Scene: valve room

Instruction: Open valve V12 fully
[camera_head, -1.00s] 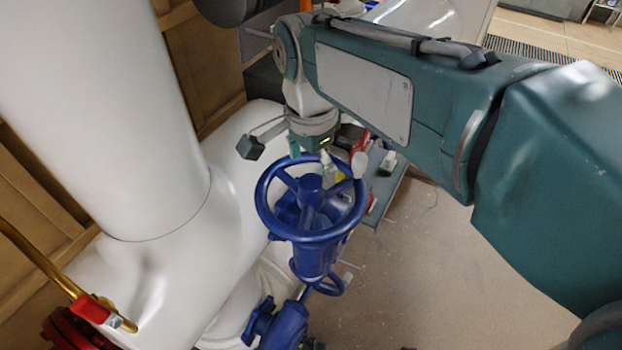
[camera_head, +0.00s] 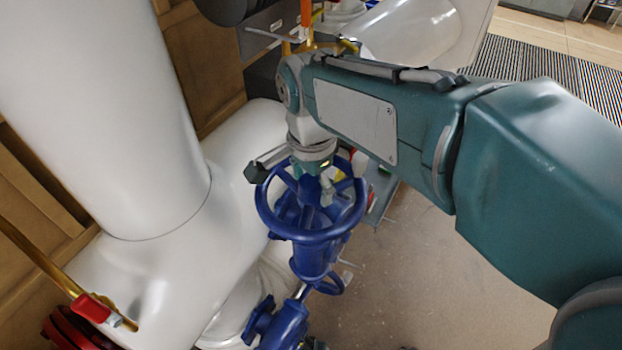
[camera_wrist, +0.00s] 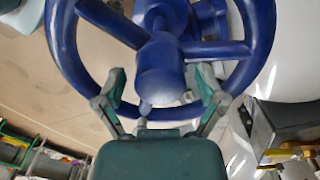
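A blue valve with a spoked handwheel (camera_head: 313,236) stands in the middle of the head view, and no V12 label is readable. The wheel fills the top of the wrist view (camera_wrist: 59,50), with its round hub (camera_wrist: 160,68) near the centre. My gripper (camera_head: 312,184) is over the far part of the wheel. In the wrist view, the fingers of my gripper (camera_wrist: 161,82) are spread apart, one on each side of the hub in the picture. Nothing is held between them. I cannot tell whether the fingertips touch the wheel or spokes.
A large white pipe (camera_head: 105,110) rises close on the left. A brass bar with a red end (camera_head: 92,307) is at the lower left. A smaller blue valve (camera_head: 283,325) sits below the handwheel. Open floor (camera_head: 430,270) lies to the right.

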